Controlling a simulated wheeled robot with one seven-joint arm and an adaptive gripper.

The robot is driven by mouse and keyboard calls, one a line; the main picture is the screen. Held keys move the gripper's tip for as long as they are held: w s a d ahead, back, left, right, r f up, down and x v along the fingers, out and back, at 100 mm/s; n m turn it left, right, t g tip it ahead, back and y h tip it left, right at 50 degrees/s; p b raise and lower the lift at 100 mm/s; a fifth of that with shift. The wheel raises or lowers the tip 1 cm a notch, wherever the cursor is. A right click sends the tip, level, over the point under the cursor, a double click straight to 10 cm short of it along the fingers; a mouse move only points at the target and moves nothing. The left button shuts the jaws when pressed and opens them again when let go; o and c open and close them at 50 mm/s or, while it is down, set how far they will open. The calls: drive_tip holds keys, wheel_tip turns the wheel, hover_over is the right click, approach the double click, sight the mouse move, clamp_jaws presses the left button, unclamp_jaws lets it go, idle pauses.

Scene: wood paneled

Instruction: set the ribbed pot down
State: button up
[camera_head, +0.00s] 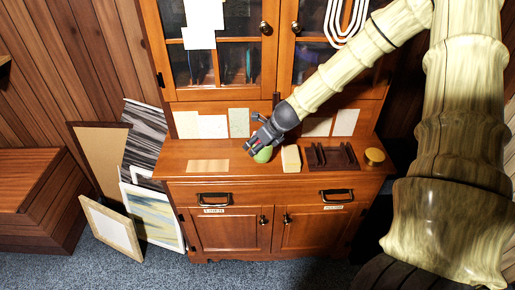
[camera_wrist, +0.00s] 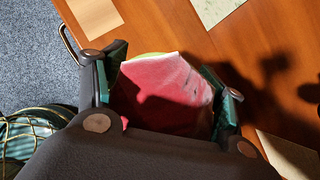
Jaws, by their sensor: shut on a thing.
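My gripper (camera_head: 262,146) is over the counter of the wooden cabinet, its fingers pointing down and to the left. It is shut on a green and pink thing (camera_wrist: 165,95). In the wrist view this thing looks pinkish red with a yellow-green edge, and it sits between the two fingers. In the head view only its pale green lower part (camera_head: 263,155) shows below the fingers. I make out no ribs and cannot tell if it is the ribbed pot. I cannot tell whether it touches the counter (camera_head: 232,173).
A cream block (camera_head: 291,158) stands just right of my gripper, then a dark divided tray (camera_head: 331,157) and a brass round tin (camera_head: 374,156). A flat tan sheet (camera_head: 208,166) lies to the left. Cards lean along the back. Bare counter shows near the front edge.

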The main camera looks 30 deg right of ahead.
drive_tip(key=shift+w, duration=0.4)
drive_tip(key=shift+f+p, duration=0.3)
drive_tip(key=shift+f, duration=1.45)
drive_tip(key=o, duration=1.7)
drive_tip(key=shift+f, duration=0.1)
drive_tip(key=shift+v, duration=1.1)
drive_tip(key=shift+b+v, duration=0.4)
drive_tip(key=shift+v, duration=4.6)
drive_tip(key=shift+d, duration=0.1)
